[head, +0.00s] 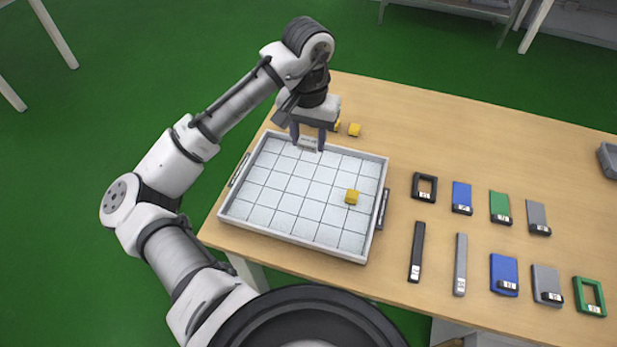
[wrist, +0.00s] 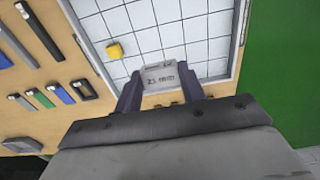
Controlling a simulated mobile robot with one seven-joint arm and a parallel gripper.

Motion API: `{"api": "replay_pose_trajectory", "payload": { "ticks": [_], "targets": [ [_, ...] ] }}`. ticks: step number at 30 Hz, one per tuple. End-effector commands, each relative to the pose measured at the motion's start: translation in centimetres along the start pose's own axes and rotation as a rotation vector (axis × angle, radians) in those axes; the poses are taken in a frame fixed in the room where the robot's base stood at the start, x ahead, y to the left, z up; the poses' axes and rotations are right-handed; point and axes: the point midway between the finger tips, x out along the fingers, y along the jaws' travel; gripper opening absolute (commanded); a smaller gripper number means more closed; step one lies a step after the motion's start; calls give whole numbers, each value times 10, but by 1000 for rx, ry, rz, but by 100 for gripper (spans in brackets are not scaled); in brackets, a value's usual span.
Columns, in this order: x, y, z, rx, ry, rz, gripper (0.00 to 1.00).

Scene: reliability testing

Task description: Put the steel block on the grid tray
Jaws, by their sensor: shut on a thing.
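My gripper (head: 308,146) is over the far edge of the white grid tray (head: 285,195), fingers pointing down. It is shut on a pale grey labelled block, the steel block by its look (head: 309,141). In the wrist view the block (wrist: 166,77) sits between the two dark fingers, its label facing the camera. The tray's grid (wrist: 150,35) lies beyond it. Whether the block touches the tray or hangs above it I cannot tell.
Right of the tray lie several labelled blocks and frames, black, blue (head: 504,274), green and grey (head: 547,285). Most of the tray grid is empty.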

Motion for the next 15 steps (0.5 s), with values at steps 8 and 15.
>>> {"api": "replay_pose_trajectory", "payload": {
  "ticks": [8,15],
  "targets": [
    [72,0,1,-1,-3,1,12],
    [106,0,0,0,0,0,12]
  ]
}}
